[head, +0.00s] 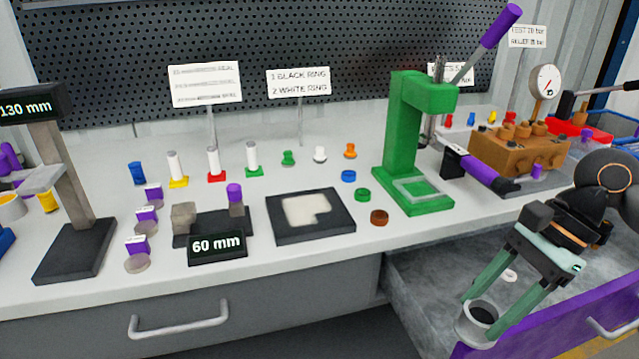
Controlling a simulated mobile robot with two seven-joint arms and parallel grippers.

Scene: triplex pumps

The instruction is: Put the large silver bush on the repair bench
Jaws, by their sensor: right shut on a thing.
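The large silver bush (472,330) is a short grey metal cylinder with a dark bore. My right gripper (482,316) is shut on it, with one green finger on each side. It holds the bush upright over the open drawer (420,290), close to the purple drawer front. The repair bench (330,255) is the long pale worktop to the left and behind the drawer. The bush is apart from the bench top. My left gripper is not in view.
A small pale ring (510,275) lies in the drawer. A green press (405,140), a dark square tray (312,232), a 60 mm gauge (217,246) and small coloured parts stand on the bench. Its front strip, left of the drawer, has bare room.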

